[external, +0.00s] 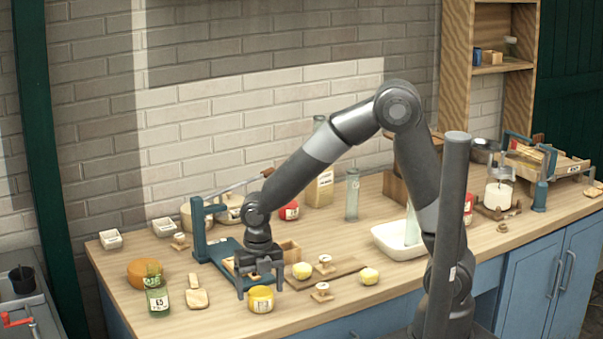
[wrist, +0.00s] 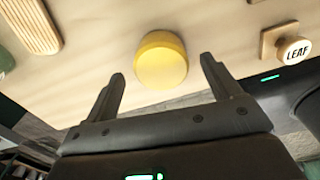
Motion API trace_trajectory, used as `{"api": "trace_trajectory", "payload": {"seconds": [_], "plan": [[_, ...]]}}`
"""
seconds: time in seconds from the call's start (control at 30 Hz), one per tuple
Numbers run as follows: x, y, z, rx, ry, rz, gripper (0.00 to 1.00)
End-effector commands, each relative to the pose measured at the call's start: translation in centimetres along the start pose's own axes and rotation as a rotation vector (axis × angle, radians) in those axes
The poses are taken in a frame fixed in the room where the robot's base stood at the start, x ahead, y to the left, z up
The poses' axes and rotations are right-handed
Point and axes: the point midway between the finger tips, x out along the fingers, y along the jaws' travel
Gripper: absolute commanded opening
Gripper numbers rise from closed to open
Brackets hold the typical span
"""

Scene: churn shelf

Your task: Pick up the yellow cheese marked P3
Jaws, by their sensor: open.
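A round yellow cheese (external: 261,299) stands near the front edge of the wooden worktop, with a pale label on its side too small to read. In the wrist view the yellow cheese (wrist: 161,61) shows its plain top between and just beyond the fingertips; no marking shows there. My gripper (external: 260,288) points down above and just behind the cheese. In the wrist view my gripper (wrist: 163,68) is open and empty, with one finger on each side of the cheese. I cannot tell whether either finger touches it.
A blue-framed slicer (external: 213,250) is behind.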

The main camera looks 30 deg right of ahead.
Motion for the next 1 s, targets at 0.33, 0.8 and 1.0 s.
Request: {"api": "trace_trajectory", "payload": {"seconds": [0.33, 0.8, 1.0], "plan": [[3.0, -0.1, 0.1, 0.0, 0.0, 0.0, 0.83], [3.0, -0.1, 0.1, 0.001, 0.0, 0.0, 0.56], [3.0, -0.1, 0.1, 0.001, 0.0, 0.0, 0.4]]}}
